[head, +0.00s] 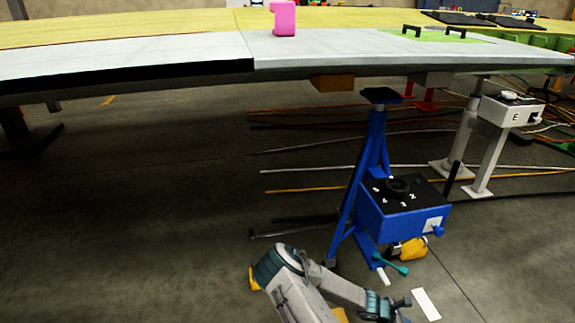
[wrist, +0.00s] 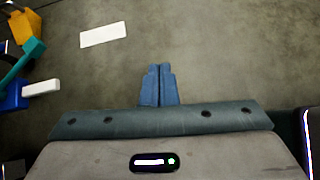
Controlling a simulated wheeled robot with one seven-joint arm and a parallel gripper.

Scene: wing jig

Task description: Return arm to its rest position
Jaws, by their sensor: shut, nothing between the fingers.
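My gripper (head: 402,303) is low at the bottom of the head view, to the right of my folded grey arm. In the wrist view its two blue fingers (wrist: 158,72) are together, with nothing between them. They point out over bare concrete floor. My arm's elbow sits below the blue stand in the head view.
A blue stand (head: 372,150) with a dial box (head: 392,222) rises close beyond my arm. A teal lever (head: 392,265) and a yellow part (head: 408,249) sit under the box. A white strip (head: 426,304) lies on the floor. The wing panel (head: 130,58) spans above; floor at left is open.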

